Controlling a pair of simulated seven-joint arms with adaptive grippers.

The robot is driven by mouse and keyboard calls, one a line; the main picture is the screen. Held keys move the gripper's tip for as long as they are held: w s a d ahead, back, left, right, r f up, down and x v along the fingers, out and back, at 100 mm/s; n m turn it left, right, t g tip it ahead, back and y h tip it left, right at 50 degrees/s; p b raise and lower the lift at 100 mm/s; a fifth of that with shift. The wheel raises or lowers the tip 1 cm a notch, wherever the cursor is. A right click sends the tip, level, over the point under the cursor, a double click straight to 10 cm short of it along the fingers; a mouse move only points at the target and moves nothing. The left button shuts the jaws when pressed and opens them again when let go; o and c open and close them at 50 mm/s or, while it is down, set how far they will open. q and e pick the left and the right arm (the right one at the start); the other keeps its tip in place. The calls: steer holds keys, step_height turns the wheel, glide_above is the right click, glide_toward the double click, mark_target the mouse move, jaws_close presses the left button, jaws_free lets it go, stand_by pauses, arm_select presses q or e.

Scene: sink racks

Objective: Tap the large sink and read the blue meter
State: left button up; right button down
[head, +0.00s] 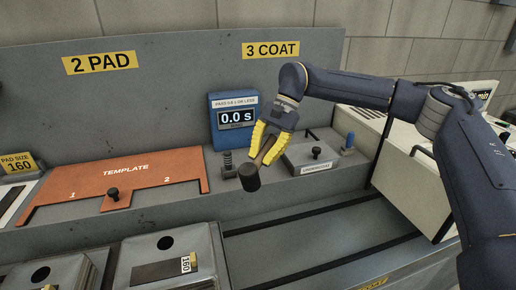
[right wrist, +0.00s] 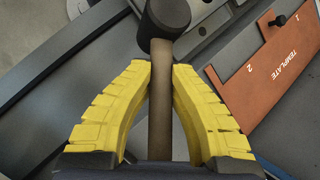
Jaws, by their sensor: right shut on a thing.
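My right gripper (head: 265,157) is shut on the wooden handle of a mallet. The mallet's black head (head: 248,178) hangs below the yellow fingers, over the grey bench. In the right wrist view the handle (right wrist: 160,115) runs between both fingers, with the black head beyond the tips. The blue meter (head: 235,101) stands behind and left of the gripper and reads 0.0 s; its upper label seems to give a pass limit. A metal sink-like box (head: 205,252) with a round hole and a 160 tag lies at the lower front, left of the mallet. My left gripper is out of view.
An orange template plate (head: 140,176) with a black knob lies left of the meter. A spring post (head: 228,164) and a grey knobbed box (head: 300,156) flank the mallet. Another holed metal box (head: 62,268) is front left. The recessed tray (head: 320,225) at front right is empty.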

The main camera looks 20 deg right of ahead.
steer(key=s+a+f+n+g, duration=0.2)
steer(key=s+n+g, duration=0.15)
steer(key=s, duration=0.25)
steer(key=s+a+f+m+t+y, duration=0.1)
steer(key=s+a+f+m, duration=0.15)
steer(key=a, duration=0.95)
steer(key=s+a+f+m+t+y, duration=0.1)
steer(key=a+f+m, duration=0.15)
steer(key=a, duration=0.95)
steer(key=shift+n, duration=0.35)
steer(key=shift+w+f, duration=0.1)
steer(key=shift+f, duration=3.1)
steer(key=shift+f, duration=0.4)
step_height(320, 180, up, 7)
